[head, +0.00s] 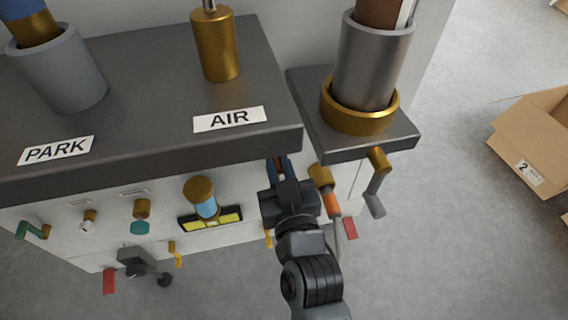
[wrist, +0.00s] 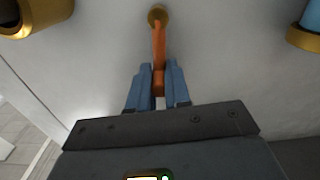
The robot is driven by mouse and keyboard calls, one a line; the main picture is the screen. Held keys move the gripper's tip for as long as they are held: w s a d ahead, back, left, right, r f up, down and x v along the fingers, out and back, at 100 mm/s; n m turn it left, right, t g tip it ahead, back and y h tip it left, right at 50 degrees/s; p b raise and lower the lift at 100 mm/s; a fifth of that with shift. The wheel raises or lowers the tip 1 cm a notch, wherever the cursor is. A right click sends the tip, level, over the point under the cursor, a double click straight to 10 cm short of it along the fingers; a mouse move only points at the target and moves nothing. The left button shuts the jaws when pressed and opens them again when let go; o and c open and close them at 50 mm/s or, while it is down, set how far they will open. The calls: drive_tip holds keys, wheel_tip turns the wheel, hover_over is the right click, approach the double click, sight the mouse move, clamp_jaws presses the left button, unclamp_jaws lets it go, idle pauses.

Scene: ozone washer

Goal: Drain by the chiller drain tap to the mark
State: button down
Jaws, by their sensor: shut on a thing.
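My gripper (head: 279,165) is at the machine's front face, just under the dark top's edge. In the wrist view its two blue fingers (wrist: 158,78) are shut on an orange lever handle (wrist: 158,50). The handle hangs roughly upright from a small brass pivot (wrist: 157,14) on the pale panel. No label shows whether this is the chiller drain tap. A brass-capped sight glass (head: 205,205) with blue liquid stands left of my gripper, by a yellow-and-black plate (head: 228,215). Its mark is too small to make out.
A brass fitting with an orange band (head: 332,203) sits close right of my gripper. A brass crank tap (head: 378,162) is further right. The dark top (head: 150,110) carries PARK and AIR labels. Cardboard boxes (head: 535,135) stand right; floor between is clear.

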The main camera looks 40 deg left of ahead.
drive_tip(key=shift+s+f+n, duration=0.1)
drive_tip(key=shift+n, duration=0.4)
drive_tip(key=shift+a, duration=0.1)
drive_tip(key=c, duration=1.1)
unclamp_jaws()
drive_tip(key=shift+s, duration=0.1)
drive_tip(key=b+v, duration=0.1)
drive_tip(key=v, duration=0.6)
drive_tip(key=shift+s+d, duration=0.2)
drive_tip(key=shift+d, duration=0.1)
